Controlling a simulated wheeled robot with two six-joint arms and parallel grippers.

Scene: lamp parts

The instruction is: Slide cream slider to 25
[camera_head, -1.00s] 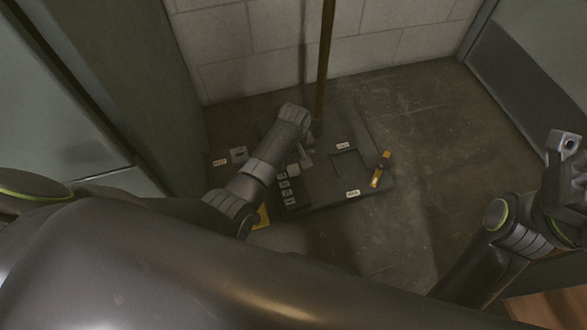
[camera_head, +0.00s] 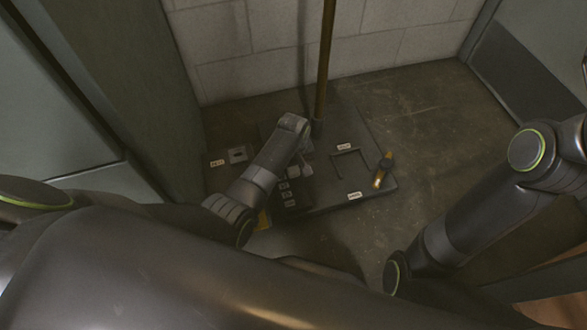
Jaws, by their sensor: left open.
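A dark panel (camera_head: 335,196) lies on the floor by the wall, with small white labels and raised fittings. A small pale block (camera_head: 294,171), perhaps the cream slider, shows beside my left gripper, near a column of small labelled keys (camera_head: 287,194). My left gripper (camera_head: 306,153) is open and reaches over the panel; its wrist hides much of the panel's left part. I cannot tell whether the fingers touch the pale block. No mark reading 25 is legible. My right gripper is out of view; only its arm shows at the right.
A brown pole (camera_head: 324,65) rises from the back of the panel. A yellow-and-black handle (camera_head: 382,171) stands at the panel's right side. A small grey fitting (camera_head: 238,155) with a label lies left of my wrist. Bare floor (camera_head: 430,125) is free to the right.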

